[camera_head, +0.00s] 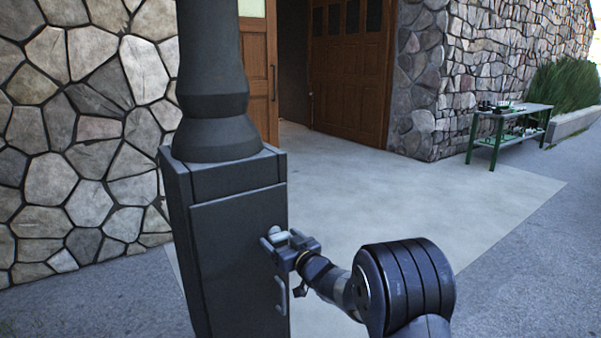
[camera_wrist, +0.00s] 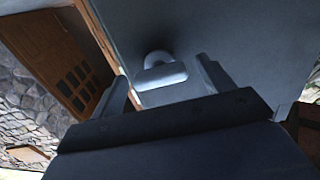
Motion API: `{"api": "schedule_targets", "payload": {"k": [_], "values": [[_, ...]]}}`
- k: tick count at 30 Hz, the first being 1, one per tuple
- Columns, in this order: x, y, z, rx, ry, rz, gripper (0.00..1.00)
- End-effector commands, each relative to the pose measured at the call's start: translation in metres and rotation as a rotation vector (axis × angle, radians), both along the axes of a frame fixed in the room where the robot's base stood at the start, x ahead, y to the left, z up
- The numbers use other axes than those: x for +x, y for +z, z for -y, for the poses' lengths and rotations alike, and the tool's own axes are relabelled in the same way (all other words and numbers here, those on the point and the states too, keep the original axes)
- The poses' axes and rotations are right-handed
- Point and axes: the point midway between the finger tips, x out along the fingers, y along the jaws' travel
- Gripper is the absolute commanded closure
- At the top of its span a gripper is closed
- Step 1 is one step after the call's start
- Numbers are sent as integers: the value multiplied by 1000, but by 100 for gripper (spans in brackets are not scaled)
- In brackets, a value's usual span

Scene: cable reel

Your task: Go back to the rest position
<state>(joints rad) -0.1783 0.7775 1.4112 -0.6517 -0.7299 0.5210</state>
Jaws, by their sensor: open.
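My gripper (camera_head: 283,243) is open in the head view, in front of the upper right part of a dark grey cabinet door (camera_head: 232,250). A light grey knob (camera_head: 278,235) on that door sits at the fingers. In the wrist view the same knob (camera_wrist: 160,74) shows between the two spread fingers of my gripper (camera_wrist: 163,78), apart from both as far as I can see. How deep it sits between them I cannot tell. My arm reaches in from the lower right of the head view.
A pale vertical door handle (camera_head: 281,296) is just below my gripper. A thick dark post (camera_head: 211,80) stands on the cabinet. A stone wall (camera_head: 80,130) is at left. A green-legged table (camera_head: 512,112) with small items stands far right. The pavement (camera_head: 440,190) between is clear.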

Motion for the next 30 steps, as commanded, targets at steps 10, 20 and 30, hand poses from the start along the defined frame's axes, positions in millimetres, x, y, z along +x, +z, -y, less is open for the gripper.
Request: {"api": "schedule_targets", "payload": {"k": [10,20,30], "values": [[-2,-5,2,-289,-1,198,24],[-2,-5,2,-515,-1,350,24],[-18,1,13,-655,-2,440,24]]}}
